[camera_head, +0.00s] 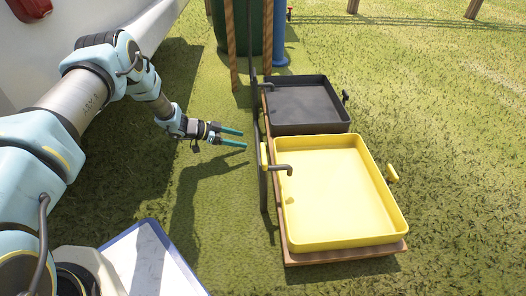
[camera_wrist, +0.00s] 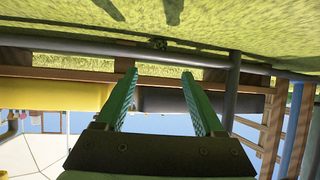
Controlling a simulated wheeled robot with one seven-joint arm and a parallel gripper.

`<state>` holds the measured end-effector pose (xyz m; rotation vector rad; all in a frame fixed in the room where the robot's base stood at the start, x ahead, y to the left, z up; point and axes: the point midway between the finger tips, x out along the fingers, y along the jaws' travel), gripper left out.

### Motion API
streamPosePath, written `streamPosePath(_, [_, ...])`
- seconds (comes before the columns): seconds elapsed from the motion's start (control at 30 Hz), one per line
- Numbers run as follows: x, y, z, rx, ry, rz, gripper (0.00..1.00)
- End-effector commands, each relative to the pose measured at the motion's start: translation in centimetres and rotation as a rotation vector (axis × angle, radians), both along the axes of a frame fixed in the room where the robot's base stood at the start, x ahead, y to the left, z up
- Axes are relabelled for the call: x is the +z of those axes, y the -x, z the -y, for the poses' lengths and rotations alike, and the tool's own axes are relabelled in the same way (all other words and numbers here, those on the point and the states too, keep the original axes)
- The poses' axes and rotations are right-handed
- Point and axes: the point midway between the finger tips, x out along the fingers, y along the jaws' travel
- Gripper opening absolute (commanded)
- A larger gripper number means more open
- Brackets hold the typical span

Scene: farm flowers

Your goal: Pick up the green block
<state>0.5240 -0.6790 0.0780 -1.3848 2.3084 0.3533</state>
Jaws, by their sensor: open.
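I see no green block in the head view or the wrist view. My gripper (camera_head: 244,140) is open, with its two teal fingers apart and nothing between them. In the head view it is in the air over the grass, left of the dark upright frame beside the basins, pointing right. In the wrist view the two fingers of the gripper (camera_wrist: 160,74) reach toward a wooden rail and a horizontal dark pipe. That view looks upside down, with grass at the top.
A yellow basin (camera_head: 320,243) and a dark grey basin (camera_head: 312,129) stand on a wooden base (camera_head: 345,256). A dark frame (camera_head: 263,188) edges their left side. A green barrel (camera_head: 232,30) and a blue post (camera_head: 281,35) stand behind. Open grass lies right.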

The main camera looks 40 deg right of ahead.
Motion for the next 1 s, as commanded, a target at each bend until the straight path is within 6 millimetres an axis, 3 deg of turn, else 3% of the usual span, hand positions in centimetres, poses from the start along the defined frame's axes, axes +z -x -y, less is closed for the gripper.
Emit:
streamPosePath(0.2, [-2.0,1.5,2.6,-0.003,0.000,0.001,0.70])
streamPosePath(0.47, [-2.7,2.2,3.9,0.000,0.000,0.000,0.70])
streamPosePath(0.73, [-4.4,3.9,6.4,-0.001,0.001,0.002,0.70])
streamPosePath(1.0, [-4.4,4.3,7.3,0.000,0.000,0.002,0.70])
